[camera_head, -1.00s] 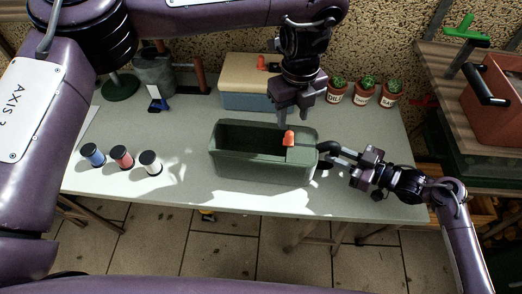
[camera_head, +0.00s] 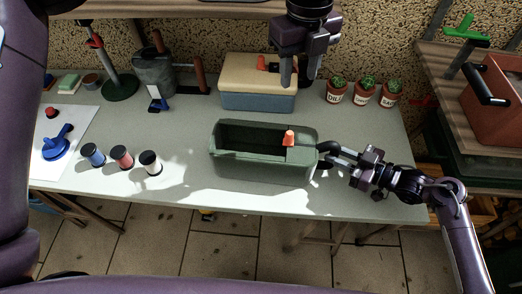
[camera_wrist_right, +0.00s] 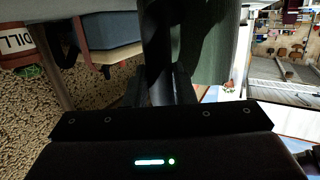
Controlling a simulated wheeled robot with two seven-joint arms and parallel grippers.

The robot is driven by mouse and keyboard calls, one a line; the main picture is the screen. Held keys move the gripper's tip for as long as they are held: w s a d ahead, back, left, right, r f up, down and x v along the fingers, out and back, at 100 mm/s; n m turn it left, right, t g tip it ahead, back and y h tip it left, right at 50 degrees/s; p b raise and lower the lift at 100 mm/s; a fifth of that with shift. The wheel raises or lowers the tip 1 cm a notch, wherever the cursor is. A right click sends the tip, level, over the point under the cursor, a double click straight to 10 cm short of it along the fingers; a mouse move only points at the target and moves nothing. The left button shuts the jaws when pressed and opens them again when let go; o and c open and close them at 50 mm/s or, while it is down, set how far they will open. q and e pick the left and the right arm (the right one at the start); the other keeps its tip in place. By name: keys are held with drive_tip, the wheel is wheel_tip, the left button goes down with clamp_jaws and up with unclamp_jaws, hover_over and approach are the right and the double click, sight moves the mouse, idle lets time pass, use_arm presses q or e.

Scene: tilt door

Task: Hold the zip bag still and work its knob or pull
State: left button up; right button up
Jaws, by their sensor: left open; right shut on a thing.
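The zip bag (camera_head: 262,172) is a dark green, box-shaped bag in the middle of the table. Its top is open over the left and middle, and covered at the right. Its orange pull (camera_head: 289,138) stands upright on the covered part at the right. My right gripper (camera_head: 333,158) is shut on the dark loop (camera_head: 327,147) at the bag's right end. The bag's green side (camera_wrist_right: 212,45) fills part of the right wrist view, where the grip is dark and hard to make out. My left gripper (camera_head: 296,80) is open and empty, above and behind the bag, apart from the pull.
A cream-and-blue box (camera_head: 258,98) with an orange knob stands behind the bag, close to my left gripper in the picture. Labelled plant pots (camera_head: 363,95) stand at the back right. Three spools (camera_head: 122,157) stand at the left. The table front is clear.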

drive_tip(key=o, duration=1)
drive_tip(key=shift+o, duration=0.2)
drive_tip(key=v, duration=1.2)
